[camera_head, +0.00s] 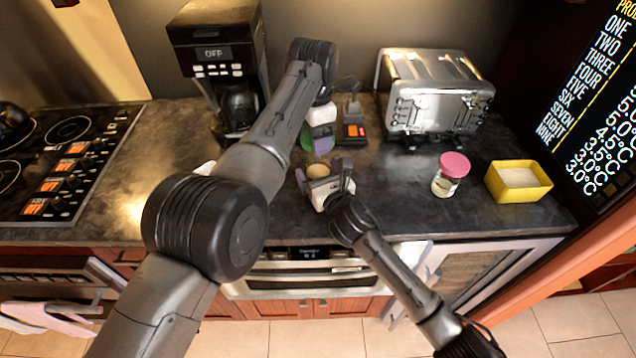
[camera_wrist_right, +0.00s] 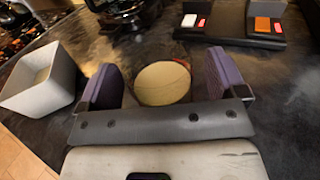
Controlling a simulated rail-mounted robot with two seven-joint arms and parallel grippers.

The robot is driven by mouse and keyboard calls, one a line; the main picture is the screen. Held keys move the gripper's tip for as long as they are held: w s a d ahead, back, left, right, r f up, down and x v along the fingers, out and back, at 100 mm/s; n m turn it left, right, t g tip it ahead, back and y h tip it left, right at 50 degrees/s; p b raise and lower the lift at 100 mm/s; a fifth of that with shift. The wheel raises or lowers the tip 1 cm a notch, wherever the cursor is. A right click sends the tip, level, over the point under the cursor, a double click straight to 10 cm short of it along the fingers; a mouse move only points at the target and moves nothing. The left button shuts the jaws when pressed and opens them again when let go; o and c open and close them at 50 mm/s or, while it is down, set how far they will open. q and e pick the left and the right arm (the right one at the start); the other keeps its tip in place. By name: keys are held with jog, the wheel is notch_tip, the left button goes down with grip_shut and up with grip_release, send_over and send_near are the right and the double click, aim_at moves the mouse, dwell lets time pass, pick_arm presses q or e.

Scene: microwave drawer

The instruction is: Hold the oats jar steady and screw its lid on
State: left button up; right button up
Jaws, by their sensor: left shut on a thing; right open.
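A round tan lid-like disc (camera_head: 317,171) shows between the purple fingers of my right gripper (camera_head: 321,176). In the right wrist view the disc (camera_wrist_right: 163,83) lies between the open fingers (camera_wrist_right: 165,86), with a gap to each; I cannot tell whether it is a loose lid or sits on a jar. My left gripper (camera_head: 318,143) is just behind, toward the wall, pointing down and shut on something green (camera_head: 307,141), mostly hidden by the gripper. I cannot tell whether that is the oats jar. A clear jar with a pink lid (camera_head: 454,165) stands upright to the right, apart from both grippers.
A yellow tub (camera_head: 519,195) stands right of the pink-lidded jar. A toaster (camera_head: 430,92) and a coffee maker (camera_head: 218,60) stand at the back. A small device with an orange display (camera_head: 355,131) is beside my left gripper. A pale open box (camera_wrist_right: 38,82) shows in the wrist view.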

jog(key=shift+w+a, duration=0.25)
jog(key=shift+w, duration=0.2)
jog(key=shift+c, duration=0.3)
jog(key=c, duration=1.3)
pick_arm(q)
jog(key=shift+f, duration=2.55)
jog(key=shift+f, duration=0.1)
jog(key=shift+f, duration=0.9)
